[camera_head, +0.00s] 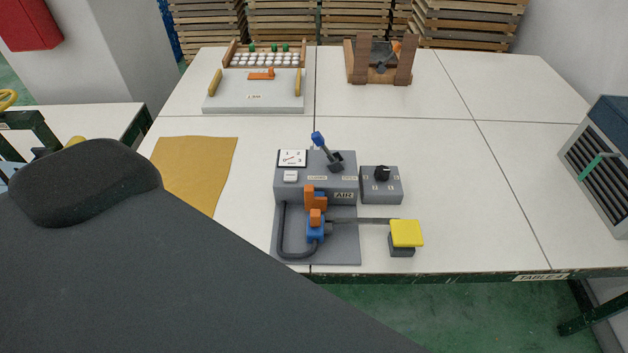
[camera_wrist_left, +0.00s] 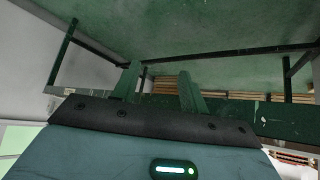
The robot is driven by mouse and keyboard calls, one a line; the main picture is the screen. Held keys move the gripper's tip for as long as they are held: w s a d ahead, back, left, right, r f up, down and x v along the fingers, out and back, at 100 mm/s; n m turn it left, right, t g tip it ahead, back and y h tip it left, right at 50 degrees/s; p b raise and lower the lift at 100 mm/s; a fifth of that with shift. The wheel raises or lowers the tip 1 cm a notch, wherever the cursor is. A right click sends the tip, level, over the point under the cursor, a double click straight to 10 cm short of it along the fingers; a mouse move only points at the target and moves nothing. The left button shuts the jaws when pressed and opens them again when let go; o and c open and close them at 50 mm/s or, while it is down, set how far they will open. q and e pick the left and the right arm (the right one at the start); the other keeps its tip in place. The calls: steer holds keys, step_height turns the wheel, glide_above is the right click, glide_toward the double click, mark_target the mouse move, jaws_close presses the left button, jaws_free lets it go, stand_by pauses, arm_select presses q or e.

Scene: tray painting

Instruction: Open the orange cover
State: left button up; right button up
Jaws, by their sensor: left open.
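A grey unit (camera_head: 342,220) marked AIR stands near the front edge of the white table. An upright orange piece (camera_head: 314,199) sits on its front, above a blue fitting (camera_head: 315,232). I cannot tell whether it is the cover or whether it is open. A smaller orange piece (camera_head: 262,75) lies on a light grey panel at the back left. My left gripper (camera_wrist_left: 158,74) shows in the left wrist view with its two green fingers apart and nothing between them. It is away from the unit. My right gripper is not in view.
A yellow pad (camera_head: 406,232) on a dark block and a grey knob box (camera_head: 381,185) stand right of the unit. A tan sheet (camera_head: 195,170) lies left. A wooden stand (camera_head: 379,64) is behind. The table's right middle is clear. My dark arm covers the lower left.

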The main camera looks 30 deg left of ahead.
arm_select(q)
steer(key=w+r+m+t+b, duration=0.1)
steer(key=w+r+m+t, duration=0.45)
steer(key=w+r, duration=1.8)
steer(key=w+d+r+m+g+h, duration=0.1)
steer(key=d+r+m+g+h, duration=0.1)
steer(key=d+r+m+h, duration=0.5)
steer(key=d+r+m+g+h, duration=0.3)
steer(key=d+m+h, duration=0.55)
steer(key=m, duration=0.25)
steer(key=m+g+y, duration=0.4)
steer(key=g+y, duration=0.5)
steer(key=y, duration=0.8)
glide_above(309, 188)
steer(key=shift+t, duration=0.25)
step_height(309, 188, down, 9)
steer(key=shift+a+r, duration=0.1)
steer(key=shift+r, duration=0.05)
steer(key=shift+f, duration=3.9)
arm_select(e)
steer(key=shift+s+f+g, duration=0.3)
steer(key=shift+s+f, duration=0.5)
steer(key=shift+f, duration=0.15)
